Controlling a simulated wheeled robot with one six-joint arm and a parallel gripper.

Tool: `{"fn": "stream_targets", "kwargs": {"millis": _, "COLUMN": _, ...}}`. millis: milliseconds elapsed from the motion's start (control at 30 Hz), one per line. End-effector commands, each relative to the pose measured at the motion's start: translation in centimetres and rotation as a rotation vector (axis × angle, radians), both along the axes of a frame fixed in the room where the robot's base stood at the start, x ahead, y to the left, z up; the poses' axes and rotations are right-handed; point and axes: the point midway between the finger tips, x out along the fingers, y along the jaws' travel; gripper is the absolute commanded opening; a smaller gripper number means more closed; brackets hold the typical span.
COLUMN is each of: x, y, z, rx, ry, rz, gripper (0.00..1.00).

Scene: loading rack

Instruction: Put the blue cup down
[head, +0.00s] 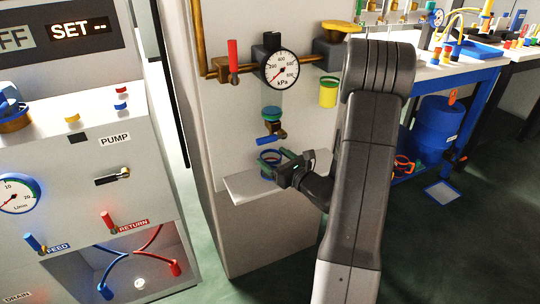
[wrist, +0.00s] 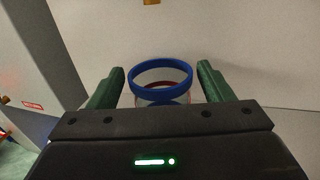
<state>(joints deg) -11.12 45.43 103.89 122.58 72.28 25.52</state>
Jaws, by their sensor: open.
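The blue cup (wrist: 160,65) is a clear cup with a thick blue rim, a red ring and a blue base. In the wrist view it is between the two green fingers of my gripper (wrist: 161,82). A gap shows at each side of the rim, so the fingers are open around the cup. In the head view the cup (head: 267,165) is at the white shelf (head: 246,187), below the tap (head: 271,131) with the blue handle. It looks upright and on the shelf; my gripper (head: 272,160) partly hides it, and its base contact is hard to see.
A pressure gauge (head: 280,70) and a red-handled valve (head: 233,60) are on the panel above. The shelf's left part is bare. The pump cabinet (head: 110,160) stands at the left.

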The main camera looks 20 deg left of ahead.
Motion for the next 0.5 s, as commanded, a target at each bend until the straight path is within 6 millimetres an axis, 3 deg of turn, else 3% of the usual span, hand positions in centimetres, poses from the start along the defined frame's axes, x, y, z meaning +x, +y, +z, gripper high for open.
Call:
{"fn": "stream_targets", "kwargs": {"millis": 200, "x": -2.0, "y": -4.5, "z": 0.1, "rx": 0.000, "ry": 0.001, "rz": -0.005, "gripper": 0.73}}
{"fn": "stream_targets", "kwargs": {"millis": 500, "x": -3.8, "y": -8.1, "z": 0.0, "rx": 0.000, "ry": 0.000, "rz": -0.002, "gripper": 0.73}}
